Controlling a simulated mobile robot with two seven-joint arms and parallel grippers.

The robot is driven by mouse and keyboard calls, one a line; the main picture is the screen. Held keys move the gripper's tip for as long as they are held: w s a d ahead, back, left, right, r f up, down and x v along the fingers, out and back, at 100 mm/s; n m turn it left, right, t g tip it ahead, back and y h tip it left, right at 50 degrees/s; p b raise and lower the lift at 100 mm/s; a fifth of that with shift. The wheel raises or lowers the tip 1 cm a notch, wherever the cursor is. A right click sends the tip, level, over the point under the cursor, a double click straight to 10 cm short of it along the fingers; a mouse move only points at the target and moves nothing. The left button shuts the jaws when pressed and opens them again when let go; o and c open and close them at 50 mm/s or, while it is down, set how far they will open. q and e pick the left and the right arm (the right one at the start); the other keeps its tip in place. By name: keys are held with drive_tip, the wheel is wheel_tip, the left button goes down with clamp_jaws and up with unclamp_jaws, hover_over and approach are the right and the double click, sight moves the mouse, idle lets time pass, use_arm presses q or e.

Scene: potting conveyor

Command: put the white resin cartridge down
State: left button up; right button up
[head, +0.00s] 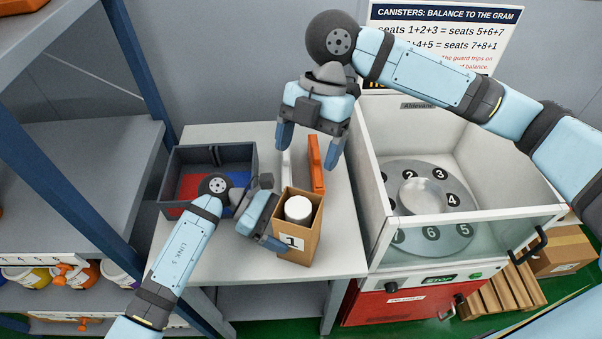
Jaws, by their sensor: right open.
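A white cylinder (298,208), which looks like the white resin cartridge, stands upright inside an open brown carton (301,247) marked 1. Only its top and upper side show; the carton hides the rest. My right gripper (308,145) is open above and behind the carton, pointing down, apart from the cylinder. My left gripper (270,225) is at the carton's left side, one finger overlapping its front left edge. I cannot tell whether it grips the carton.
A grey bin (208,154) with red and blue compartments stands left on the table (345,240). Orange and pale upright pieces stand behind the carton. A white-walled machine (375,178) with a numbered disc is at right, and shelving at left.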

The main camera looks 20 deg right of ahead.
drive_tip(key=v, duration=0.2)
drive_tip(key=shift+w+d+r, duration=0.1)
drive_tip(key=shift+r, duration=0.15)
